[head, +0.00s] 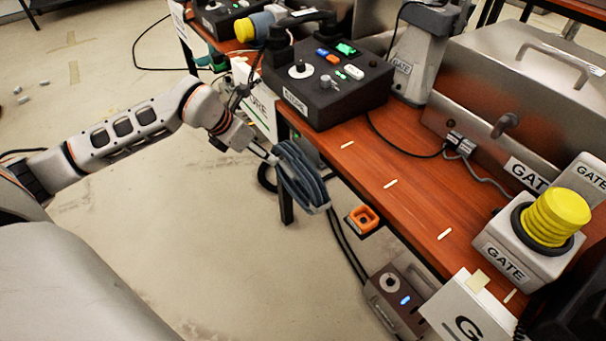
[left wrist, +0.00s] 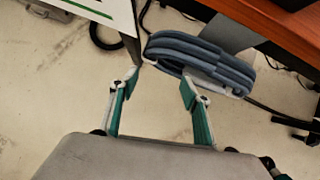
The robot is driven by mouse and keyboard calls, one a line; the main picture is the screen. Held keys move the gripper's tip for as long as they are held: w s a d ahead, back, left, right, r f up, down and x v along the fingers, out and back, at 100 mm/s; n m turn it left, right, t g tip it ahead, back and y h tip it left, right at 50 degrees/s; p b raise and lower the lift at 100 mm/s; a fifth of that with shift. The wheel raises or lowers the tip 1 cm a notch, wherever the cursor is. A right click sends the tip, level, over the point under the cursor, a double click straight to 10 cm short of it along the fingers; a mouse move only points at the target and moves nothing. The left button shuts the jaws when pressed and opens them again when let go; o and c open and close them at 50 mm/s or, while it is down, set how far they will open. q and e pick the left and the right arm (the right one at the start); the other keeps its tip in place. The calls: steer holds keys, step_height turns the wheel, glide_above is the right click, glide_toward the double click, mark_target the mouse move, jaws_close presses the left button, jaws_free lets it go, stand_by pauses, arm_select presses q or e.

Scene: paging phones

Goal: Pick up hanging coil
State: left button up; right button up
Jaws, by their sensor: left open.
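The hanging coil (head: 299,175) is a bundle of grey-blue cable at the front edge of the wooden table. In the left wrist view the coil (left wrist: 205,62) lies just beyond my fingertips, with a pale strap or hook along its lower side. My left gripper (head: 268,157) reaches in from the left and is beside the coil in the head view. In the left wrist view my left gripper (left wrist: 160,80) is open, its two fingers apart with nothing between them. I cannot tell whether a fingertip touches the coil. My right gripper is not in view.
The wooden table (head: 400,205) carries a black control box (head: 327,85) and a yellow-topped GATE button box (head: 530,236). An orange square holder (head: 363,218) sits by the table edge. A grey box with a blue light (head: 396,301) is lower down.

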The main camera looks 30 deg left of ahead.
mark_target(275, 167)
arm_select(q)
steer(key=x, duration=0.2)
steer(key=b+x, duration=0.1)
steer(key=x, duration=0.2)
steer(key=b+x, duration=0.1)
steer(key=x, duration=0.1)
steer(key=shift+s+a+f, duration=0.15)
steer(key=shift+a+f, duration=0.25)
steer(key=shift+f, duration=0.15)
steer(key=shift+w+f+b, duration=0.4)
steer(key=shift+w+f, duration=0.25)
steer(key=shift+w, duration=0.2)
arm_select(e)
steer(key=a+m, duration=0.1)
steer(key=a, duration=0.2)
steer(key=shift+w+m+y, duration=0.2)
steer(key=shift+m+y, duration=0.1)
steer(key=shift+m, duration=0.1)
arm_select(q)
jaws_close()
